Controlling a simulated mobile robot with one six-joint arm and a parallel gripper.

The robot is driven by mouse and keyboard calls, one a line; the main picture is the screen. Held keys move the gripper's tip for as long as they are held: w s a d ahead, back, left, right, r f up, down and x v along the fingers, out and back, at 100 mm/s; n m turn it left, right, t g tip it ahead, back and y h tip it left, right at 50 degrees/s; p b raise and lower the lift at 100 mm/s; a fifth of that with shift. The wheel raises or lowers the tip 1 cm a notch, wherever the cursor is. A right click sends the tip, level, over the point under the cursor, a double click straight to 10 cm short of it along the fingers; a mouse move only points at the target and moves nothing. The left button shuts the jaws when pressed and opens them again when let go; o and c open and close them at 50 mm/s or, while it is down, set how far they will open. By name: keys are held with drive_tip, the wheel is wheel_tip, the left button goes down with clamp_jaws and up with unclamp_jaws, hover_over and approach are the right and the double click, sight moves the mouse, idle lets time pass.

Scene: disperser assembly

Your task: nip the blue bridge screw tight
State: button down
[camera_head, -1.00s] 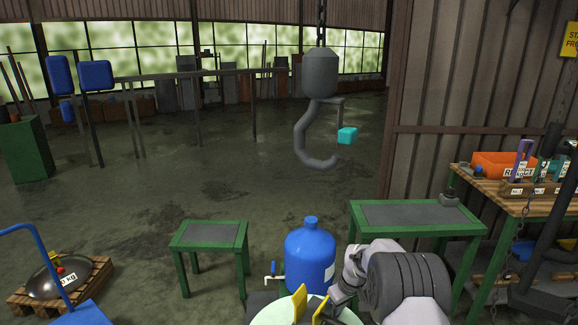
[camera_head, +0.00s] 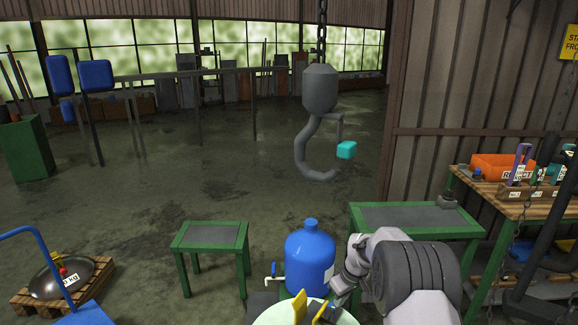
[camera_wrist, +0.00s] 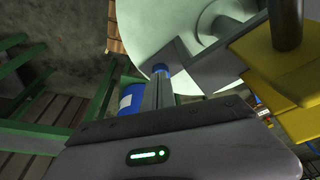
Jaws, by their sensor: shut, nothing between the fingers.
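In the wrist view a small blue piece (camera_wrist: 161,69), which looks like the blue bridge screw, shows at the edge of the pale round plate (camera_wrist: 185,25). My gripper (camera_wrist: 157,82) is shut and empty. Its fingertips are right at the blue piece; I cannot tell whether they touch it. A grey bar (camera_wrist: 190,66) runs from beside the blue piece to the yellow blocks (camera_wrist: 285,60). In the head view the pale plate (camera_head: 275,318) and two yellow uprights (camera_head: 300,306) show at the bottom edge. My gripper (camera_head: 336,299) is at the plate's right; the screw is not clear there.
A blue bottle (camera_head: 310,258) stands just behind the plate, close to my gripper. Green tables stand at the left (camera_head: 210,236) and right (camera_head: 415,218). A hook (camera_head: 318,165) hangs on a chain farther back. A wooden bench (camera_head: 540,205) with an orange bin (camera_head: 500,165) is at the right.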

sight(334, 317)
drive_tip(key=shift+f, duration=0.15)
drive_tip(key=b+x, duration=0.1)
drive_tip(key=x, duration=0.1)
drive_tip(key=b+x, duration=0.1)
drive_tip(key=x, duration=0.1)
drive_tip(key=b+x, duration=0.2)
drive_tip(key=shift+s+d+f, duration=0.2)
drive_tip(key=shift+s+d, duration=0.05)
drive_tip(key=shift+d, duration=0.15)
drive_tip(key=shift+r, duration=0.1)
drive_tip(key=shift+w, duration=0.1)
drive_tip(key=shift+a+b, duration=0.2)
drive_tip(key=shift+b, duration=0.45)
idle(0.7)
